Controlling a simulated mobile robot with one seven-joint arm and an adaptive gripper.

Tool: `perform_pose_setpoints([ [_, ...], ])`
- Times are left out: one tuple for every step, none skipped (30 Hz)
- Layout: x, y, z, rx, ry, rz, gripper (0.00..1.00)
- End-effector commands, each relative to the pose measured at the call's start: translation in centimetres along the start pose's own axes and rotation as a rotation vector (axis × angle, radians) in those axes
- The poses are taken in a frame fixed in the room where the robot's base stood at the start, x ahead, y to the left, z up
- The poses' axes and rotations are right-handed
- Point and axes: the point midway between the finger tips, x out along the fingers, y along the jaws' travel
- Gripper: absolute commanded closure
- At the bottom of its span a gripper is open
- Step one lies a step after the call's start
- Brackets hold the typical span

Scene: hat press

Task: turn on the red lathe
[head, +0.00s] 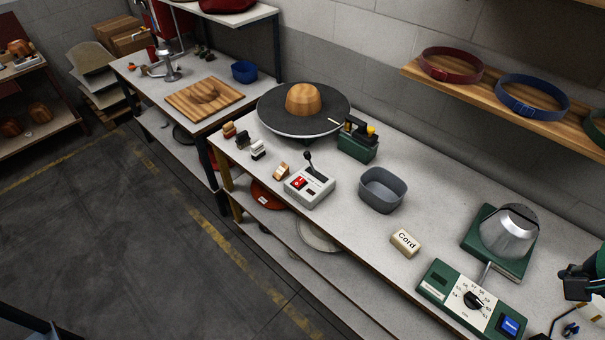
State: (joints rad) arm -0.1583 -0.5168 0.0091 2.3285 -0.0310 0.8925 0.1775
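I see no machine that is plainly a red lathe. A round dark turntable (335,119) with a wooden hat block (303,98) on it stands on the long workbench. In front of it is a grey control box (310,188) with a red switch (299,182) and a black-knobbed lever (309,160) that stands up, slightly tilted. I cannot tell the switch's setting. A partly hidden red upright machine (157,18) is at the far back left. My gripper is not recognisable in this view.
The long bench (350,235) also bears a grey bin (381,190), a Cord block (405,242), a green dial panel (470,300) and a metal cone on a green base (508,232). A shelf with belts (497,90) hangs above. Open floor (130,240) lies left.

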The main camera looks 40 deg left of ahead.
Motion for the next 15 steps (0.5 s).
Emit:
perform_pose_setpoints([
  [0.1, -0.8, -1.0, -0.003, -0.009, -0.004, 1.0],
  [0.1, -1.2, -1.5, -0.002, -0.012, -0.006, 1.0],
  [0.3, -1.8, -2.2, -0.001, -0.017, -0.008, 1.0],
  [0.4, -2.3, -2.7, 0.0, -0.021, -0.01, 1.0],
  [0.5, -2.7, -3.2, 0.001, -0.025, -0.011, 1.0],
  [0.6, -3.4, -3.8, 0.001, -0.029, -0.013, 1.0],
  [0.8, -3.8, -4.3, 0.002, -0.033, -0.014, 1.0],
  [0.9, -4.3, -4.8, 0.002, -0.037, -0.016, 1.0],
  [1.1, -5.0, -5.4, 0.003, -0.041, -0.017, 1.0],
  [1.2, -5.5, -5.8, 0.004, -0.046, -0.018, 1.0],
  [1.4, -6.0, -6.3, 0.004, -0.049, -0.02, 1.0],
  [1.6, -6.7, -6.9, 0.005, -0.054, -0.021, 1.0],
  [1.8, -7.2, -7.3, 0.005, -0.057, -0.022, 1.0],
  [2.0, -7.8, -7.7, 0.005, -0.061, -0.022, 1.0],
  [2.2, -8.5, -8.3, 0.006, -0.065, -0.024, 1.0],
])
